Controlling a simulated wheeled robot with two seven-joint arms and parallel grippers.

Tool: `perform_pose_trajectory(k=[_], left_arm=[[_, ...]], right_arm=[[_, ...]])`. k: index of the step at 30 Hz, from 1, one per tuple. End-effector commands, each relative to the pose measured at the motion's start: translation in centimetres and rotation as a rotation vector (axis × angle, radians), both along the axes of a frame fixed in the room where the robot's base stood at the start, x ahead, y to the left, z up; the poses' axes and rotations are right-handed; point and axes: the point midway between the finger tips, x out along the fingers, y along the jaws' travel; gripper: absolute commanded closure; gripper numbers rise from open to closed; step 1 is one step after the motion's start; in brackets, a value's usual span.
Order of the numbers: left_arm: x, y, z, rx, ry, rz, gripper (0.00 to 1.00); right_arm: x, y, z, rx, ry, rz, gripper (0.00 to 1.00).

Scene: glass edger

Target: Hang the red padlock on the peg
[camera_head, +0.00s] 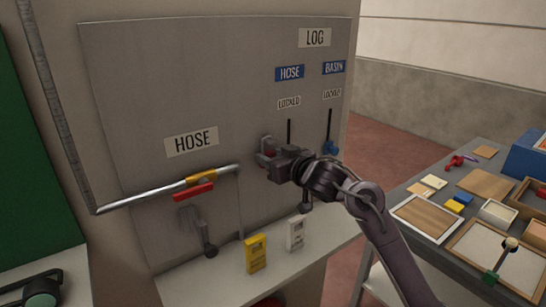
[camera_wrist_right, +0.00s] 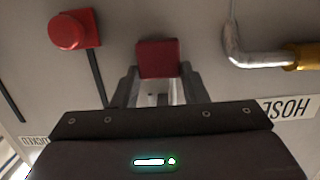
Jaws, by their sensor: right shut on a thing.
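My right gripper (camera_head: 270,158) is shut on the red padlock (camera_wrist_right: 158,58) in front of the upright grey panel. In the right wrist view, the padlock's red body sits between the two fingertips (camera_wrist_right: 157,88). A red round knob on a square red base (camera_wrist_right: 76,30) shows at the end of a dark vertical line in the upside-down wrist view, apart from the padlock. I cannot tell which part is the peg. My left gripper is not in view.
A metal pipe (camera_head: 140,197) with a yellow sleeve and red lever (camera_head: 193,191) crosses the panel at left. A blue piece (camera_head: 330,148) sits under the BASIN label (camera_head: 334,68). A yellow block (camera_head: 255,252) and white block (camera_head: 295,232) stand on the ledge. A cluttered table (camera_head: 402,262) is at right.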

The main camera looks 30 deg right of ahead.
Motion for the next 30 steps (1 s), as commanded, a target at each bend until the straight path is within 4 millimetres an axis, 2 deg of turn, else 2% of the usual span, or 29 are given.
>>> perform_pose_trajectory(k=[9, 10, 15, 25, 30], left_arm=[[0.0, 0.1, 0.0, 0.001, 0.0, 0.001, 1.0], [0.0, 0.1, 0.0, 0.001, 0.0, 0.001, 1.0], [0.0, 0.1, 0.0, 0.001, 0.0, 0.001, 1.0], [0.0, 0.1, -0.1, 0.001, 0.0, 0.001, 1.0], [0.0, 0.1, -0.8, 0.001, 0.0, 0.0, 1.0]], right_arm=[[0.0, 0.0, 0.0, 0.0, -0.001, 0.0, 0.85], [0.0, 0.0, 0.0, 0.0, -0.001, 0.0, 0.58], [0.0, 0.0, 0.0, 0.0, -0.001, 0.0, 0.36], [-0.3, 0.0, -0.1, -0.001, 0.001, 0.001, 0.35], [-2.6, -0.3, 0.1, -0.002, 0.0, 0.0, 0.35]])
